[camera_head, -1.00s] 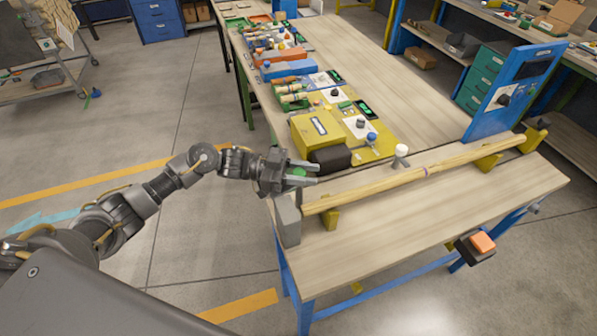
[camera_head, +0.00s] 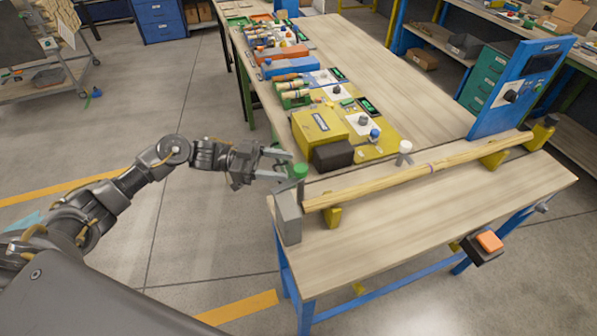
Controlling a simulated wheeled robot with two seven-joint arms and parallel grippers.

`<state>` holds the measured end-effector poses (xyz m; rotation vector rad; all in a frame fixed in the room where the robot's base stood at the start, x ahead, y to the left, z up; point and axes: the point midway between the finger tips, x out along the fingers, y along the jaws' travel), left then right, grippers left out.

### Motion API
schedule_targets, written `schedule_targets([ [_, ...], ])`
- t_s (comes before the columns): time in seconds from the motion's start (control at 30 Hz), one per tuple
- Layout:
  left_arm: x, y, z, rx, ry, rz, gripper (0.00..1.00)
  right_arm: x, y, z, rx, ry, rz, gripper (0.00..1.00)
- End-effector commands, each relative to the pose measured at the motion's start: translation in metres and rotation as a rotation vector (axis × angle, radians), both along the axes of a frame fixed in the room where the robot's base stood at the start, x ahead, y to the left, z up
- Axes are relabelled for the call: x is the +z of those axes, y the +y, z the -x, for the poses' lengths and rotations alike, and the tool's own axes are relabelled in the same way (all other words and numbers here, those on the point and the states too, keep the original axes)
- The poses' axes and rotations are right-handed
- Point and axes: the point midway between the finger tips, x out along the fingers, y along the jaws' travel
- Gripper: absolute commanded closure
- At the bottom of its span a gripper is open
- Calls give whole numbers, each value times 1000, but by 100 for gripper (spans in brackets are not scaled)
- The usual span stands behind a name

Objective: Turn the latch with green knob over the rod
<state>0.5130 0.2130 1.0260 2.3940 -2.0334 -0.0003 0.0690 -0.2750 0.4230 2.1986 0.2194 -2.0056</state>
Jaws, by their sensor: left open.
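The green knob (camera_head: 298,171) stands on a thin dark stem at the left end of the bench, just behind a grey block (camera_head: 287,214). The latch arm under it is too small to make out, so I cannot tell how it lies to the rod. The pale wooden rod (camera_head: 375,185) runs from the grey block to the far right, resting on yellow supports. My left gripper (camera_head: 286,166) is open and empty. Its fingertips point at the knob from the left, close beside it; I cannot tell whether they touch. My right gripper is not in view.
A white knob (camera_head: 405,147) stands behind the rod. A yellow machine (camera_head: 318,125) with a dark block (camera_head: 333,155) sits behind the knob. A blue panel (camera_head: 510,90) rises at the right. The bench top (camera_head: 420,220) in front of the rod is clear.

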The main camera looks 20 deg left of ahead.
Motion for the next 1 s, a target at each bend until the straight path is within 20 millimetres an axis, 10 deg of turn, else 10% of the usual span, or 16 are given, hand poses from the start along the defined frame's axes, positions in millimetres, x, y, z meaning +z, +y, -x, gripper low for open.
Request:
schedule_targets([
  [0.57,0,36,6,0,0,0,46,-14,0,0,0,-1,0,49],
  [0.77,-8,43,-11,73,-62,-43,70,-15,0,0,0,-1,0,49],
  [0.87,-38,66,-56,266,-147,-130,83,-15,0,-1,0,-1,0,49],
  [1.0,-148,127,-113,661,-138,-333,100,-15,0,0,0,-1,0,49],
])
